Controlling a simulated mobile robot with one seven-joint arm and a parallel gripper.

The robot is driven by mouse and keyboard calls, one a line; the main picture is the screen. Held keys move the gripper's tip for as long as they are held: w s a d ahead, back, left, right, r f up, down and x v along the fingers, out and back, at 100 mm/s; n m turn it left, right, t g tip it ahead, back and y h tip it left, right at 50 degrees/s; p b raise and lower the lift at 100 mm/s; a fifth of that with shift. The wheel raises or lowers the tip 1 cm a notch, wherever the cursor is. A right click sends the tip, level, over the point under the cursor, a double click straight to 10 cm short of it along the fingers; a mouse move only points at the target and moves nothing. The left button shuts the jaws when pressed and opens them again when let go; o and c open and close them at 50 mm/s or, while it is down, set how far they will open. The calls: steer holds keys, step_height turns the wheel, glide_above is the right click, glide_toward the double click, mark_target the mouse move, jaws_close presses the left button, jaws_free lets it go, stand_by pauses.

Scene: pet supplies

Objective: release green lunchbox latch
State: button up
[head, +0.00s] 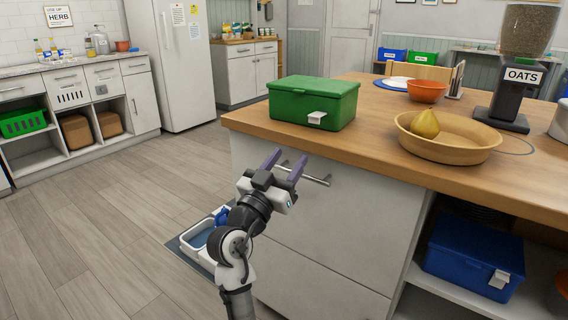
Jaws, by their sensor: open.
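The green lunchbox (305,98) stands on the left end of the wooden counter in the head view, with its lid down. Its white latch (317,118) is on the front face, near the right corner, and its lower end appears to stick out a little. My gripper (285,162) is open and empty. It is in front of the counter, lower in the picture than the lunchbox and apart from it. No part of the lunchbox front is covered by the gripper.
A wooden bowl with a pear (426,124) stands right of the lunchbox, with an orange bowl (427,91) and an oats dispenser (511,105) behind. A drawer handle (305,174) is behind my gripper. A blue lunchbox (472,262) sits on the shelf below.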

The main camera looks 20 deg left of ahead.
steer(key=shift+r, duration=0.1)
steer(key=g+y+p, duration=0.1)
steer(key=g+p, duration=0.3)
steer(key=p, duration=1.9)
glide_toward(314, 118)
steer(key=p+x, duration=0.3)
steer(key=x, duration=0.4)
steer(key=shift+w+r+p, duration=0.1)
steer(key=shift+w+p, duration=0.05)
steer(key=shift+p, duration=0.15)
steer(key=shift+w+d, duration=0.2)
steer(key=shift+w, duration=0.45)
steer(key=shift+c, duration=0.3)
